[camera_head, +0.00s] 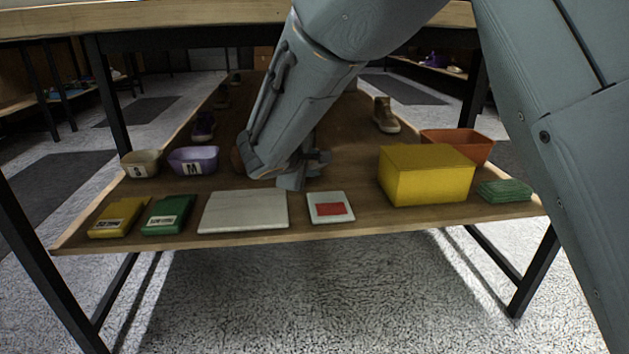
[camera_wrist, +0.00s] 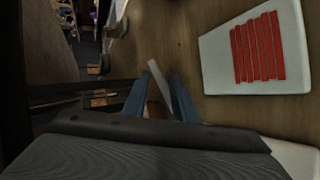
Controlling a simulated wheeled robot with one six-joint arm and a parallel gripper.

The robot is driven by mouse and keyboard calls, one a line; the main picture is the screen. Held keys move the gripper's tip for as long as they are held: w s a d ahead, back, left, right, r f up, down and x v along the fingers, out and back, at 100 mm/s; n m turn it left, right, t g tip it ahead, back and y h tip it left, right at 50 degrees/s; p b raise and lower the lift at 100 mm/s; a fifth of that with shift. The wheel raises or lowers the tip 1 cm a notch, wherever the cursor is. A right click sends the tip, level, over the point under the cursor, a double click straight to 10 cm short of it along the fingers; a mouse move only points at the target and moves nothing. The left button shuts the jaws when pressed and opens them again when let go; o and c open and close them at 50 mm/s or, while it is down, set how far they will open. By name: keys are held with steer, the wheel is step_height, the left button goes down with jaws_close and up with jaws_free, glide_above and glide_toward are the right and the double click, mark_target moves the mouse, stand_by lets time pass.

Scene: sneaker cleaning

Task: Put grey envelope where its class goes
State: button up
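My gripper (camera_head: 305,168) hangs over the shelf board, behind the white pad and the small white tray. In the wrist view its two blue-grey fingers (camera_wrist: 160,92) stand close on either side of a thin pale grey piece (camera_wrist: 158,80), seen edge-on, which I take to be the grey envelope. The fingers look closed on it. In the head view a light grey flat part (camera_head: 290,181) hangs under the gripper; I cannot clearly tell it from the fingers. No other grey envelope shows.
Along the front edge lie a yellow pack (camera_head: 118,217), a green pack (camera_head: 167,214), the white pad (camera_head: 243,212) and the white tray with red strips (camera_head: 316,215). Behind stand bins marked S (camera_head: 141,163) and M (camera_head: 193,160). Right are a yellow box (camera_head: 427,176), an orange bin (camera_head: 460,143) and green sheets (camera_head: 504,191).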

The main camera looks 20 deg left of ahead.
step_height(320, 180, up, 8)
steer(key=s+p, duration=0.3)
steer(key=p, duration=0.1)
steer(key=s+d+r+m+g+h+p, duration=0.1)
steer(key=s+d+m+g+p, duration=0.15)
steer(key=s+d, duration=0.65)
steer(key=s+d+r+m+g+h+p, duration=0.15)
steer(key=s+d+m+g, duration=0.35)
steer(key=d, duration=0.8)
steer(key=s+d+m+g+y+p, duration=0.2)
steer(key=s+d, duration=0.2)
steer(key=s, duration=0.7)
steer(key=s+d+m+g+y+p, duration=0.2)
steer(key=s+d+g+p, duration=0.1)
steer(key=s, duration=0.9)
steer(key=d+r+m+p, duration=0.2)
steer(key=d+r+p, duration=0.5)
steer(key=p, duration=0.5)
steer(key=d+r+m+h+p, duration=0.1)
steer(key=d+r+p, duration=0.5)
steer(key=r+p, duration=0.6)
steer(key=d+r+m+p, duration=0.4)
steer(key=d+r+p, duration=0.3)
steer(key=p, duration=0.6)
step_height(320, 180, up, 3)
steer(key=shift+w+d+f+h, duration=0.1)
steer(key=shift+w+d+h, duration=0.1)
steer(key=shift+d+h, duration=0.15)
